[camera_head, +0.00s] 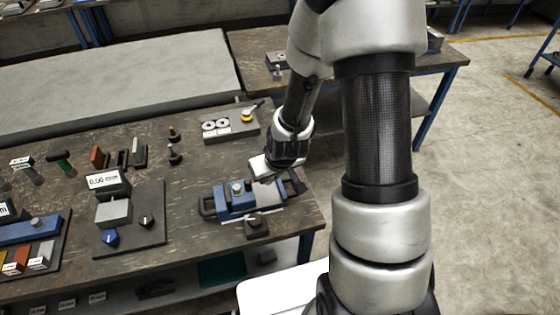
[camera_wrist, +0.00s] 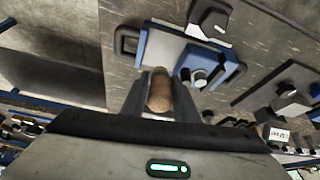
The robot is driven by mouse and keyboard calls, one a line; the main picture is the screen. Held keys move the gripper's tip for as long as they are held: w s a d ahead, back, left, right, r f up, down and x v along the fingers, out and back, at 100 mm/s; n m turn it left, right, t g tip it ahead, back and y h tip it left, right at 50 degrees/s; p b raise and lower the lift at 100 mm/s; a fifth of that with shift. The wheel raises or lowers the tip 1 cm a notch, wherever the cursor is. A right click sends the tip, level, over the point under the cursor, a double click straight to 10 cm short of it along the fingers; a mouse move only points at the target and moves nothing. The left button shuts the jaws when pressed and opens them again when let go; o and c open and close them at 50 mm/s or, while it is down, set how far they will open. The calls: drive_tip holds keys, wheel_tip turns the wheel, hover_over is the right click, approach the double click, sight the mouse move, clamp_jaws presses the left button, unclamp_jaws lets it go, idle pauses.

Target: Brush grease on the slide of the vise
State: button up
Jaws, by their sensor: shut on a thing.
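The blue vise (camera_head: 222,195) lies on the dark workbench, with a round grey knob on top and a dark handle at each end. A pale, slide-like strip (camera_head: 240,219) runs along its near side. In the wrist view the vise (camera_wrist: 165,50) is just past my fingertips, and the pale strip (camera_wrist: 180,31) is along its far side. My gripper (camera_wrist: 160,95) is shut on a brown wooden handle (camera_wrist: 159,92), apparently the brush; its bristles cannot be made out.
Left of the vise is a plate with a display block (camera_head: 103,180) and knobs. Behind it a grey block (camera_head: 229,124) carries round dials and a yellow knob. Small tools stand farther left. The bench's right edge is close to the vise.

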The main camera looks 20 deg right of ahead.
wheel_tip(320, 180, up, 5)
drive_tip(key=s+d+n+g+y, duration=0.1)
drive_tip(key=s+d+n+g, duration=0.1)
wheel_tip(320, 180, down, 5)
drive_tip(key=b, duration=0.4)
drive_tip(key=shift+w+f, duration=0.1)
drive_tip(key=shift+w, duration=0.05)
